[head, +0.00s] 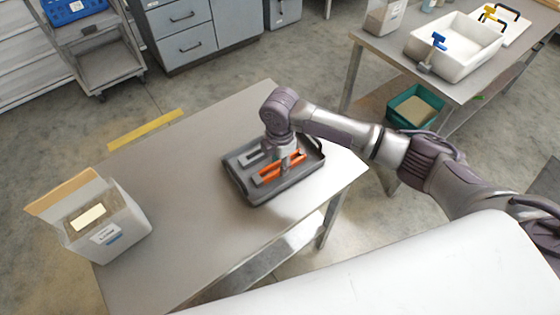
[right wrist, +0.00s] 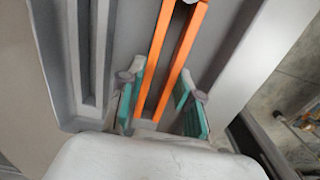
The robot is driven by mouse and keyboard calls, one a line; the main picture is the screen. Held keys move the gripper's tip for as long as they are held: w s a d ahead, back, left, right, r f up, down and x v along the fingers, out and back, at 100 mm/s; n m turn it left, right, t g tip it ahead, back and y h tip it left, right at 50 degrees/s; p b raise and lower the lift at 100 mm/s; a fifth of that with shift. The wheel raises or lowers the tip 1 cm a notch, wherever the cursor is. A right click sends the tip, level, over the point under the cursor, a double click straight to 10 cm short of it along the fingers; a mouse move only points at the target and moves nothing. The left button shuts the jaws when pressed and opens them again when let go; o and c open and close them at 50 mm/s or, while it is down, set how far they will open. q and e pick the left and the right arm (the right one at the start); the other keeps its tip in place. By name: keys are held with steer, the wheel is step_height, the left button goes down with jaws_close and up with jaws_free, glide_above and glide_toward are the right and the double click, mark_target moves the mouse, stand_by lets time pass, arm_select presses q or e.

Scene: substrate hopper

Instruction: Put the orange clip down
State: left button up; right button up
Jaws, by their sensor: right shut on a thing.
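The orange clip (head: 268,176) is a long, narrow, two-barred piece at the dark grey tray (head: 234,181) on the near metal table. It also shows in the right wrist view (right wrist: 158,48), running up between the fingers. My right gripper (head: 288,160) points down over the tray and is shut on the orange clip. Its teal-padded fingers show in the right wrist view (right wrist: 160,100), either side of the clip. I cannot tell whether the clip touches the tray floor. A grey clip (head: 250,158) lies beside it in the tray. My left gripper is out of view.
A white box (head: 125,215) with its flap open stands at the table's left end. Bare tabletop (head: 185,200) lies between box and tray. Behind right, another table holds a white tub (head: 450,60) with a blue clip (head: 438,40) on its rim.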

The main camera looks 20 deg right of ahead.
steer(key=shift+f, duration=0.2)
steer(key=o, duration=1.1)
steer(key=shift+r, duration=0.2)
step_height(320, 180, up, 12)
